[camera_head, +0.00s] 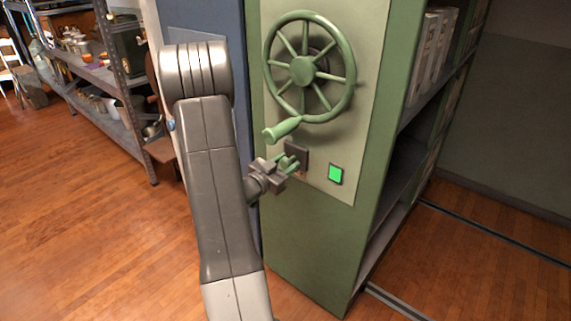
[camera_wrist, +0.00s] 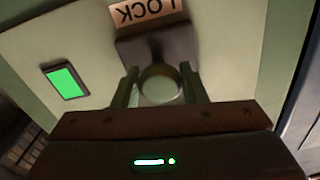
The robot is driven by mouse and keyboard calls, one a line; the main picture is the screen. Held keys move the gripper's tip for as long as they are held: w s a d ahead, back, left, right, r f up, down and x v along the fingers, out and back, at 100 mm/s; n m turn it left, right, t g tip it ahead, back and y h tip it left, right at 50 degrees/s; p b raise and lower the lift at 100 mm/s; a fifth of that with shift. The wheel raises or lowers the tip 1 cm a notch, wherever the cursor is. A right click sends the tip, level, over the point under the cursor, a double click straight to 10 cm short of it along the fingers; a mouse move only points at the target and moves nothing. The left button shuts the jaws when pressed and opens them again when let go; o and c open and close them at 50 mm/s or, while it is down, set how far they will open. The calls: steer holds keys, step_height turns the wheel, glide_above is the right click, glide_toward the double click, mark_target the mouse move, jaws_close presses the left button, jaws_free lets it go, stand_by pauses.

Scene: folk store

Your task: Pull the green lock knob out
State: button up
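The lock knob (camera_wrist: 160,84) is round and pale green in the wrist view, in front of a dark mount (camera_wrist: 158,48) under a "LOCK" label (camera_wrist: 146,11). My gripper (camera_wrist: 160,88) has one finger on each side of the knob. The fingers stand apart, close to its sides; I cannot tell whether they press on it. In the head view my gripper (camera_head: 287,165) is at the dark lock plate (camera_head: 297,152) on the green cabinet's end panel. There the fingers and gripper body largely hide the knob.
A green handwheel (camera_head: 303,70) with a crank handle (camera_head: 283,129) is just above my gripper. A lit green button (camera_head: 335,174) is to its right, also seen in the wrist view (camera_wrist: 65,82). Floor rails (camera_head: 395,302) run beside the cabinet. Metal shelving (camera_head: 115,85) stands at the left.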

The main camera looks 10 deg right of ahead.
mark_target(283, 165)
jaws_close()
steer(key=v, duration=0.3)
steer(key=shift+s+a+b, duration=0.1)
steer(key=shift+a+b, duration=0.05)
steer(key=shift+b, duration=0.15)
steer(key=shift+f, duration=0.1)
steer(key=o, duration=0.6)
jaws_free()
steer(key=shift+c, duration=0.2)
steer(key=shift+s, duration=0.1)
steer(key=v, duration=1.3)
steer(key=shift+s+a+p, duration=0.2)
steer(key=shift+a+p, duration=0.1)
steer(key=shift+a, duration=0.1)
steer(key=x, duration=1.4)
steer(key=shift+d, duration=0.1)
